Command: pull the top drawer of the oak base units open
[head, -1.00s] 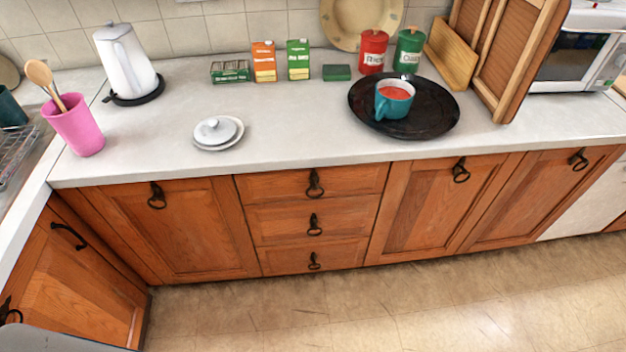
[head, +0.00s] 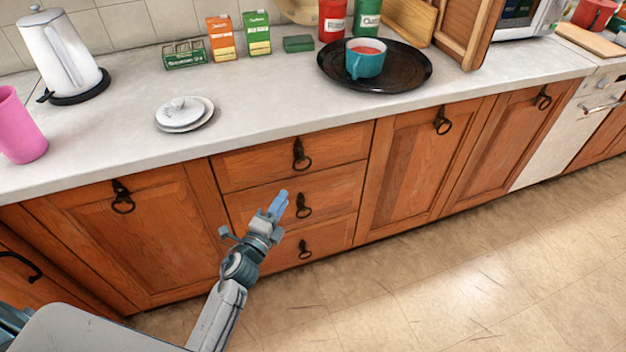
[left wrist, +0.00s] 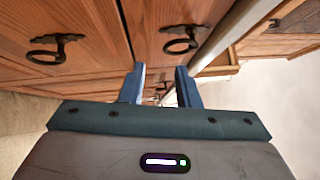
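The oak top drawer (head: 255,163) is closed, flush with the unit under the worktop. Its dark ring handle (head: 300,155) hangs at the middle of its front. My left gripper (head: 279,203) is in front of the middle drawer (head: 335,188), lower than the top drawer's handle and a little to its left. In the left wrist view my left gripper's blue fingers (left wrist: 161,86) stand apart with nothing held between them. Two dark ring handles, one left (left wrist: 50,50) and one right (left wrist: 184,42), show beyond them; I cannot tell which drawers or doors they belong to. My right gripper is out of view.
The bottom drawer (head: 330,236) and cupboard doors either side, left (head: 125,245) and right (head: 415,160), are closed. The worktop (head: 270,105) holds a kettle (head: 62,50), a white lidded dish (head: 184,115) and a black tray (head: 405,80) with a teal mug (head: 366,62). The floor in front is clear.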

